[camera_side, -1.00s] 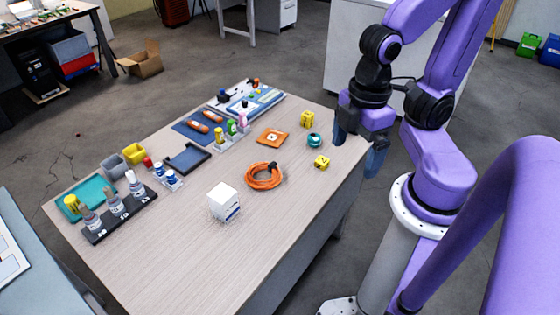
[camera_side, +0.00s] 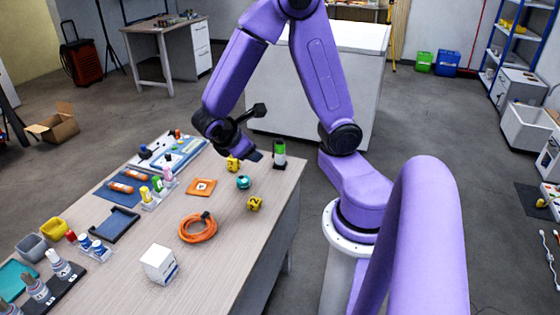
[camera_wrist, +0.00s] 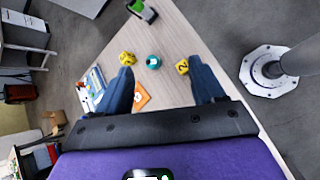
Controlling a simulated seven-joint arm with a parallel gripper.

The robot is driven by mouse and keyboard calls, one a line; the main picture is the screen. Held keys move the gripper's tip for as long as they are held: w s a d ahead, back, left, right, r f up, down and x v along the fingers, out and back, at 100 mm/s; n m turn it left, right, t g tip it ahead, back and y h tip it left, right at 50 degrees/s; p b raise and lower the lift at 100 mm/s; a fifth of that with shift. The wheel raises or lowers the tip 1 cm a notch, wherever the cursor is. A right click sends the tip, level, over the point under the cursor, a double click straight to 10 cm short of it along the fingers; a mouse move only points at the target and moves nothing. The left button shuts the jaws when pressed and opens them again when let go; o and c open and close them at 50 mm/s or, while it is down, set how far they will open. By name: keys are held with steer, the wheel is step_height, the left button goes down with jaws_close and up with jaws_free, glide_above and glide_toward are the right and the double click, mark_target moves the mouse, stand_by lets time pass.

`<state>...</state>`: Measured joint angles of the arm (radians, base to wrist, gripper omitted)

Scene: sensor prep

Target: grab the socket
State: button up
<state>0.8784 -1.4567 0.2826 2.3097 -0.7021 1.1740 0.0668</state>
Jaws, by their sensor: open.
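A small teal round piece with a dark centre (camera_side: 243,182) stands near the table's far right end, between two yellow numbered blocks; it looks most like the socket, though I cannot be sure. It also shows in the wrist view (camera_wrist: 153,62), between my fingers' lines and beyond the tips. One yellow block (camera_side: 233,163) is behind it and the other yellow block (camera_side: 255,203) is in front. My gripper (camera_side: 248,156) is above the table's far end. In the wrist view its two blue fingers (camera_wrist: 161,66) are wide apart with nothing held.
A green and black upright piece (camera_side: 279,153) stands at the far right table edge. An orange square plate (camera_side: 201,187), a coiled orange cable (camera_side: 197,228) and a white box (camera_side: 159,264) lie nearer. Several bottles and trays fill the left side. The front right tabletop is clear.

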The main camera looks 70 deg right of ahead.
steer(key=w+d+f+g+h, duration=0.15)
steer(key=w+d+h, duration=0.3)
steer(key=d, duration=0.55)
steer(key=n+t+h, duration=0.3)
steer(key=n+h, duration=0.1)
steer(key=n, duration=0.3)
glide_above(279, 157)
steer(key=f, duration=1.5)
steer(key=shift+w+d+f, duration=0.15)
steer(key=shift+w, duration=0.05)
steer(key=shift+s+d+f+n, duration=0.15)
steer(key=shift+f+n, duration=0.15)
steer(key=shift+f, duration=1.7)
step_height(279, 157, down, 4)
steer(key=shift+r, duration=0.2)
steer(key=shift+d, duration=1.55)
steer(key=c, duration=1.1)
